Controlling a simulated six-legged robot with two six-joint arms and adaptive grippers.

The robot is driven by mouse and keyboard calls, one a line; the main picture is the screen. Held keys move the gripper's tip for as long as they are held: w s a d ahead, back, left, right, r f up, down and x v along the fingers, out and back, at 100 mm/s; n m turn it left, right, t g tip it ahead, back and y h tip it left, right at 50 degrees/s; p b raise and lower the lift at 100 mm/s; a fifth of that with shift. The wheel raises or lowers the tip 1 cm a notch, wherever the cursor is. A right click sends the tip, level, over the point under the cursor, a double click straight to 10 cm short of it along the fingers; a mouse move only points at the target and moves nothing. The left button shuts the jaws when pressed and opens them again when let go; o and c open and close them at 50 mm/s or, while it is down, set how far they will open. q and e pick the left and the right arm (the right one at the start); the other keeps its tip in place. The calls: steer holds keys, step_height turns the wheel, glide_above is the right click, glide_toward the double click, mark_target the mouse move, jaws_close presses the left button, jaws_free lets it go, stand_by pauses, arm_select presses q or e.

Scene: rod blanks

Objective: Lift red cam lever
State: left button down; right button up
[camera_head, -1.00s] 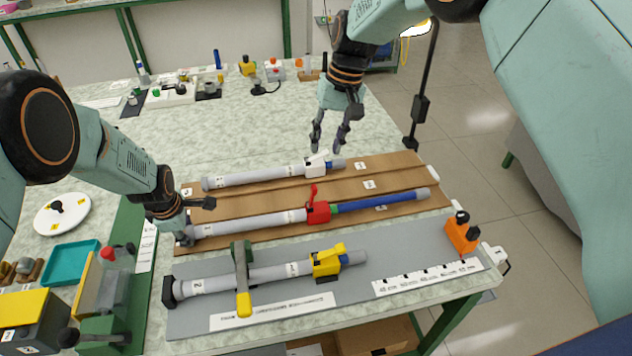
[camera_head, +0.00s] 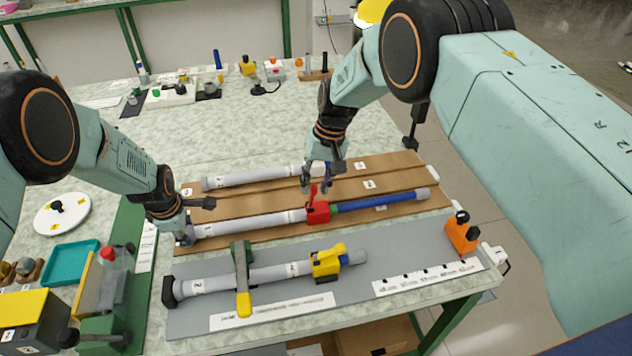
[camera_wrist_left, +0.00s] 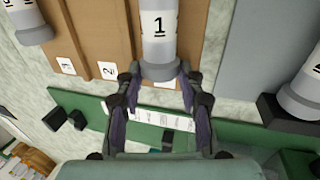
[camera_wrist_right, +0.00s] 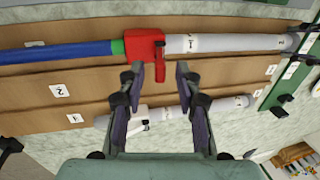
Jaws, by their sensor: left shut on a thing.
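The red cam lever (camera_head: 313,194) stands up from its red clamp (camera_head: 318,211) on rod 1, between the grey tube (camera_head: 255,223) and the green-and-blue part (camera_head: 375,203). My right gripper (camera_head: 316,187) is open at the lever, coming from the far side. In the right wrist view the red clamp (camera_wrist_right: 143,47) lies just beyond the fingertips (camera_wrist_right: 160,72); I cannot tell whether they touch the lever. My left gripper (camera_head: 188,234) is shut on the left end of the grey tube, which also shows in the left wrist view (camera_wrist_left: 158,45).
A rod with a white clamp lies behind, partly hidden by my right gripper. A rod with a yellow clamp (camera_head: 328,263) lies in front on the grey mat (camera_head: 400,260), under a green bar (camera_head: 242,270). An orange block (camera_head: 461,235) stands at the right.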

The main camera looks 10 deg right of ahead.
jaws_close()
stand_by(0.4)
steer(key=shift+a+r+h, duration=0.1)
steer(key=shift+a+h, duration=0.8)
steer(key=shift+h, duration=0.4)
jaws_free()
step_height(320, 180, up, 12)
stand_by(0.3)
